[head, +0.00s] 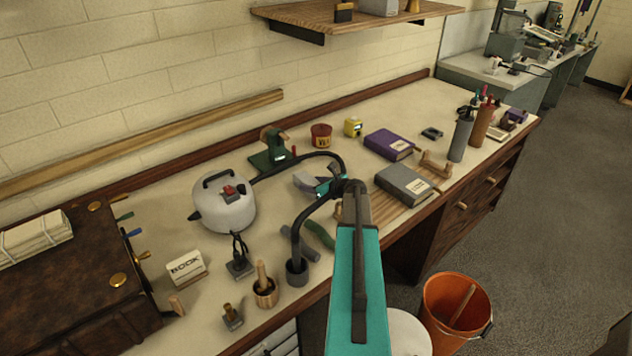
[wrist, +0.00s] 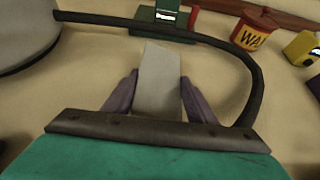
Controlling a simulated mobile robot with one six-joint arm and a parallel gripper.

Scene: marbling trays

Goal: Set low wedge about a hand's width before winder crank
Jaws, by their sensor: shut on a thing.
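The low wedge (wrist: 158,82) is a pale grey, tapered block. My gripper (wrist: 160,100) is shut on it, with one purple finger on each side. In the head view the wedge (head: 304,181) shows just left of my gripper (head: 319,187), over the middle of the bench. I cannot tell whether it touches the bench top. The winder crank (head: 270,151) appears to be the green device with a red handle near the back wall.
A grey pot (head: 225,208) stands left; its black hose (wrist: 246,72) loops around the wedge's far and right sides. A red tin (head: 321,135) and yellow box (head: 353,127) stand right of the winder. Purple (head: 388,144) and grey books (head: 404,184) lie farther right.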

